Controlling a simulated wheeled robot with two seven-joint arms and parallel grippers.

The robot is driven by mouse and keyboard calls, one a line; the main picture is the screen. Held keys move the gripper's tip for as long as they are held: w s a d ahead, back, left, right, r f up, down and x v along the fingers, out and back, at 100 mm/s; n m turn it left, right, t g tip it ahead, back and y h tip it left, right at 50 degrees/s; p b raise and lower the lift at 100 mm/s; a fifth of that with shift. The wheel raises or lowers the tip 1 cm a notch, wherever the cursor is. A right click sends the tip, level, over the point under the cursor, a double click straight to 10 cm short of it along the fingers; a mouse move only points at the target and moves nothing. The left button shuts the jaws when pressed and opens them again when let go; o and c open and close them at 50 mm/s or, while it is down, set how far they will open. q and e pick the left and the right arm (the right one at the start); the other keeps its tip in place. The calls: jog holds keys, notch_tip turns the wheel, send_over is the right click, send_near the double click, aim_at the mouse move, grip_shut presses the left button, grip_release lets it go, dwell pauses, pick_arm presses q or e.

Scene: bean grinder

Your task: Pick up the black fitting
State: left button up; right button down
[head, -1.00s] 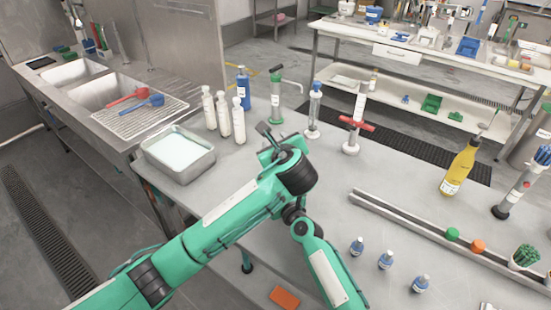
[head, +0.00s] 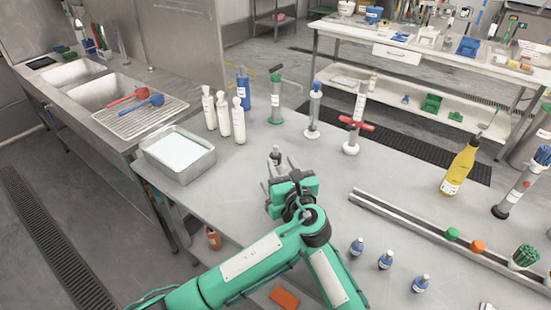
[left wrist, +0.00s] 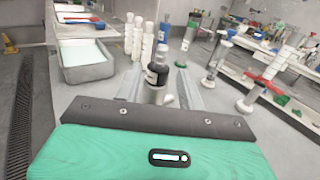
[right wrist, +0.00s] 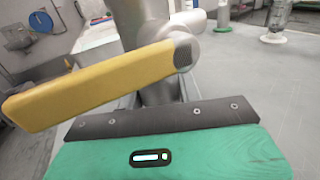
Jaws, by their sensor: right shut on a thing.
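A dark upright fitting (left wrist: 157,72) with a pale grey lower part stands between the spread fingers in the left wrist view. In the head view a small grey and dark upright thing (head: 276,156) shows just past the fingers and seems to be the same one. My left gripper (head: 279,172) is open around it, with gaps on both sides in the left wrist view; its lower end is hidden by the gripper body. My right gripper (right wrist: 157,97) is shut on a grey part with a yellow handle (right wrist: 90,85); its fingertips are mostly hidden. It is not in the head view.
A metal tray (head: 180,173) of pale contents is left of the left gripper. White bottles (head: 223,115), a green-bodied pump (head: 276,105) and a red-handled tool (head: 352,130) stand behind.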

aim_at(276, 153)
pick_arm(q)
jog(key=x, duration=0.7)
jog(key=shift+w+a+r, duration=0.1)
jog(key=shift+w+r, duration=0.1)
grip_shut()
